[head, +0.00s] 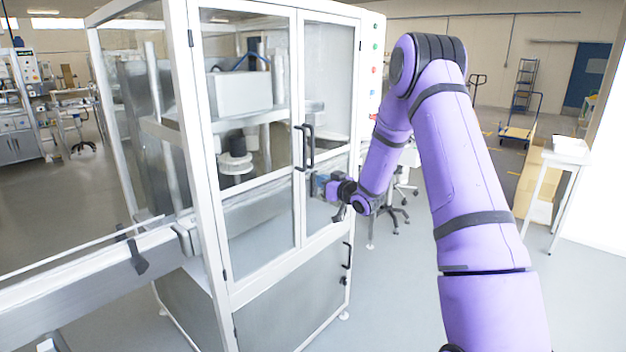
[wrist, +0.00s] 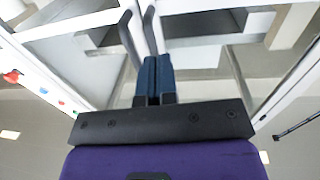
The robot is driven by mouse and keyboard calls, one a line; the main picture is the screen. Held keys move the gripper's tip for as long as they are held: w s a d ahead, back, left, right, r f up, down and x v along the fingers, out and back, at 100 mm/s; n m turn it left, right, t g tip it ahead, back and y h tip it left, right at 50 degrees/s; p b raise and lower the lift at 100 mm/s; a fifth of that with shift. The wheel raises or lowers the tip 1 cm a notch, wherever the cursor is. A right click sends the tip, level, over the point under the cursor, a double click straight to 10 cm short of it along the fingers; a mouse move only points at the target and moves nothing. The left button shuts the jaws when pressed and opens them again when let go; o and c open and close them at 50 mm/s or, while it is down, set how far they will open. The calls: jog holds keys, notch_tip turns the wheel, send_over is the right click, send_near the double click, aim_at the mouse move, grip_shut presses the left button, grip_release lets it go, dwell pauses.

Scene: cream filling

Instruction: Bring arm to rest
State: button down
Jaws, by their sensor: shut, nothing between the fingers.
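My purple arm (head: 470,180) reaches up from the lower right of the head view, bends at the top and comes down toward the glass-doored machine cabinet (head: 290,15). My gripper (head: 318,184) is in front of the right-hand door, below the black door handles (head: 304,148). In the wrist view my gripper's blue fingers (wrist: 154,78) are together, with nothing between them. The handles (wrist: 130,42) rise just beyond the fingertips in that view. I cannot tell whether the fingers touch them. The cabinet doors look closed.
A conveyor (head: 90,275) runs into the cabinet from the left. A chair (head: 392,214) is behind my gripper. The floor right of the cabinet's front is mostly clear.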

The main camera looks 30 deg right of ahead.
jog(key=s+a+r+m+g+h, duration=0.1)
jog(key=s+a+r+g+h, duration=0.2)
jog(key=s+r, duration=0.5)
jog(key=s+a+r+m+g+h, duration=0.1)
jog(key=s+a+r+g+h, duration=0.2)
jog(key=s+r, duration=0.5)
jog(key=s+a+r+g, duration=0.1)
jog(key=s+a+g, duration=0.1)
jog(key=s, duration=0.8)
jog(key=s+a+r+g+y, duration=0.1)
jog(key=s+a, duration=0.4)
jog(key=s, duration=0.6)
jog(key=s+a+r+g, duration=0.1)
jog(key=s+a+g, duration=0.2)
jog(key=s, duration=0.8)
jog(key=shift+a+r+m+y, duration=0.25)
jog(key=shift+r+m+y, duration=0.05)
jog(key=shift+r+m, duration=0.1)
